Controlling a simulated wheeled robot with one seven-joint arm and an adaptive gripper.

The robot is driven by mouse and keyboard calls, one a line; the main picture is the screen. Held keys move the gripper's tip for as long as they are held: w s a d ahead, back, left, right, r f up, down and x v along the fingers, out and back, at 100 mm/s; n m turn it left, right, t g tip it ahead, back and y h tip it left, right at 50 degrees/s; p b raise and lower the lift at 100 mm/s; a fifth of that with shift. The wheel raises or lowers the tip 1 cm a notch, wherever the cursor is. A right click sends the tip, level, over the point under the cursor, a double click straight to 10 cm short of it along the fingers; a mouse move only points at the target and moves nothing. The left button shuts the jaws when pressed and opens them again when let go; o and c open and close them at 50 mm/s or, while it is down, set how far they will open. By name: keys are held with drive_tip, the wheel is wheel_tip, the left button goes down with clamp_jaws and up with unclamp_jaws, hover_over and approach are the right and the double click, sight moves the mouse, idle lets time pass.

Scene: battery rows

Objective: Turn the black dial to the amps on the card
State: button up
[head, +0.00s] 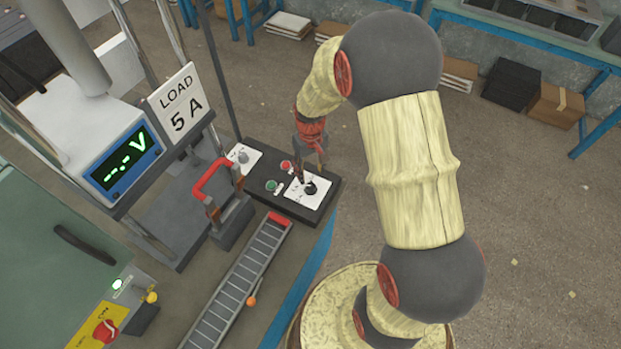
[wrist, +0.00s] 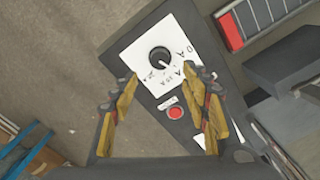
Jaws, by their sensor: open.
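The card (head: 179,102) reads "LOAD 5 A" and stands upright at the left of the head view. The black dial (head: 310,188) sits on a white plate on a dark control box; it also shows in the wrist view (wrist: 159,58). Labels ring the dial, but they are too small and tilted to read surely, as is the setting it points at. My gripper (head: 312,160) is above the box, pointing down near the dial. In the wrist view its jaws (wrist: 160,76) are open and empty, with the dial beyond the fingertips, apparently untouched.
Red (head: 286,166) and green (head: 271,186) buttons sit beside the dial plate. A second plate with a grey knob (head: 243,157) is at the box's far end.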

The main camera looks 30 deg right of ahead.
drive_tip(key=shift+r, duration=1.65)
drive_tip(key=s+a+r+t, duration=0.2)
drive_tip(key=s+a+r, duration=0.2)
drive_tip(key=s+r, duration=0.6)
drive_tip(key=s+a+r+t, duration=0.3)
drive_tip(key=s+r, duration=0.7)
drive_tip(key=r, duration=0.7)
drive_tip(key=shift+a+t, duration=0.3)
drive_tip(key=shift+a, duration=0.9)
drive_tip(key=shift+r, duration=0.1)
